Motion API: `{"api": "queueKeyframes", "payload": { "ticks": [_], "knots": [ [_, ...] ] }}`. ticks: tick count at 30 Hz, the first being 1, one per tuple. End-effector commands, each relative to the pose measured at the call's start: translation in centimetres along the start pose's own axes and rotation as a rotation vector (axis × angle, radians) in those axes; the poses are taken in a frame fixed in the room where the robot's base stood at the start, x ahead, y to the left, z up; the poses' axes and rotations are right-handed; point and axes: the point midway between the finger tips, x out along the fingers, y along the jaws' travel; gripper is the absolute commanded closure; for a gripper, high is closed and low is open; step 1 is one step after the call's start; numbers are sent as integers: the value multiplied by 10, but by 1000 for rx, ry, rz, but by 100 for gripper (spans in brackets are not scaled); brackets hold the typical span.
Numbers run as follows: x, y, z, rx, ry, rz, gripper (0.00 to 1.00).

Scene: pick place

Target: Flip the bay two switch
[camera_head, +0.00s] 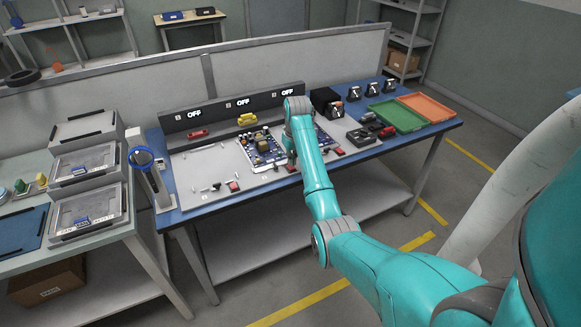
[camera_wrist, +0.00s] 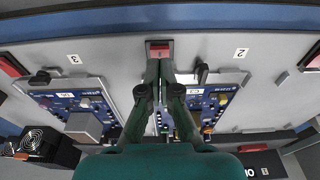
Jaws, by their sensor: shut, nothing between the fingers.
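My gripper (camera_wrist: 160,66) is shut and empty in the wrist view. Its fingertips are at the near edge of a red switch (camera_wrist: 160,50), which lies just left of the label 2 (camera_wrist: 241,53). I cannot tell whether they touch it. In the head view the bay two switch (camera_head: 291,168) shows beside my arm, and my fingers are hidden behind the arm. The middle display (camera_head: 243,102) above the panel reads OFF, as do the left display (camera_head: 195,113) and the right display (camera_head: 288,91).
Other red switches sit at bay one (camera_head: 233,186) and bay three (camera_head: 339,151). Circuit boards (camera_head: 262,148) lie on the grey panel. A black fan box (camera_wrist: 45,145) stands beside bay three. Green (camera_head: 398,115) and orange (camera_head: 427,107) trays are at the right.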

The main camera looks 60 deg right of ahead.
Motion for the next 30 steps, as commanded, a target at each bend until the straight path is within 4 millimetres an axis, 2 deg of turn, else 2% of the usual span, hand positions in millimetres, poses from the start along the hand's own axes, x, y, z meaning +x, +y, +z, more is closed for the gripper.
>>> {"api": "queueKeyframes", "payload": {
  "ticks": [30],
  "knots": [
    [12, 0, 2, 0, -1, 0, 100]
  ]
}}
